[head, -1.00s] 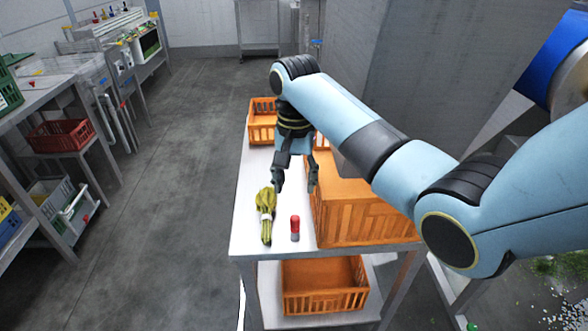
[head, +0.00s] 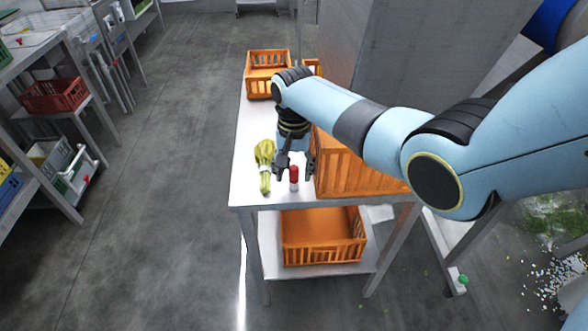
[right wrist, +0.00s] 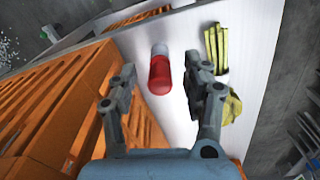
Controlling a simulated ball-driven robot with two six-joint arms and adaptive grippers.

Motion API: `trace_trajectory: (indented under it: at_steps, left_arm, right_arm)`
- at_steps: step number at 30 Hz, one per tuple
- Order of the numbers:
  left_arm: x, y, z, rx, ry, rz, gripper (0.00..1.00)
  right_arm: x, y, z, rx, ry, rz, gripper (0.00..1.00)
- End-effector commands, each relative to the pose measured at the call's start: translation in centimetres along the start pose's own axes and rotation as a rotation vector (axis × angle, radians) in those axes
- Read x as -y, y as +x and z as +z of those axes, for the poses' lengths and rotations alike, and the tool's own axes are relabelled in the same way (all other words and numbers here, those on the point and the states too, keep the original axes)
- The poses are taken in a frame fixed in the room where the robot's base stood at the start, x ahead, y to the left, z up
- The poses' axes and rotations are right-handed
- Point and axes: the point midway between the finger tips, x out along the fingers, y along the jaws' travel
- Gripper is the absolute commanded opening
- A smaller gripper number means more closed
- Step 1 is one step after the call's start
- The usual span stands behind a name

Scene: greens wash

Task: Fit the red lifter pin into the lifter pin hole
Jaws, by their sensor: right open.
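My right gripper (head: 294,170) is open just above and behind the pin. In the right wrist view the pin (right wrist: 159,72) shows between and beyond the open fingers of the right gripper (right wrist: 165,80), and I see no contact. The lifter pin hole is not visible in these frames. My left gripper is not in view.
A bundle of yellow-green vegetables (head: 264,165) lies left of the pin. An orange crate (head: 350,168) stands close on the right. Another orange crate (head: 268,78) is at the table's far end, and one (head: 322,240) sits on the lower shelf.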

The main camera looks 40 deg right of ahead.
Motion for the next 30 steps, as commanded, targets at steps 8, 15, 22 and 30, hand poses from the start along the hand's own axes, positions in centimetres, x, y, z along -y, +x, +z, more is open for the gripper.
trace_trajectory:
  at_steps: [8, 15, 22, 30]
  left_arm:
    - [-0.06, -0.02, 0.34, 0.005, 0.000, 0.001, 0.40]
    - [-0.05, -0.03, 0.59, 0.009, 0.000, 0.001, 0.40]
    - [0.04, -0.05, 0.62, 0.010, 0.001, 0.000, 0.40]
    - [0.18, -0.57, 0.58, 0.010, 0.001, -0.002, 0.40]
  right_arm:
    - [0.03, -0.06, 0.00, 0.000, 0.000, 0.000, 0.35]
    - [0.02, -0.07, -0.01, 0.000, 0.000, 0.000, 0.03]
    - [0.02, -0.11, -0.02, 0.000, 0.000, 0.000, 0.00]
    - [0.02, -0.61, -0.03, 0.000, 0.000, 0.000, 0.00]
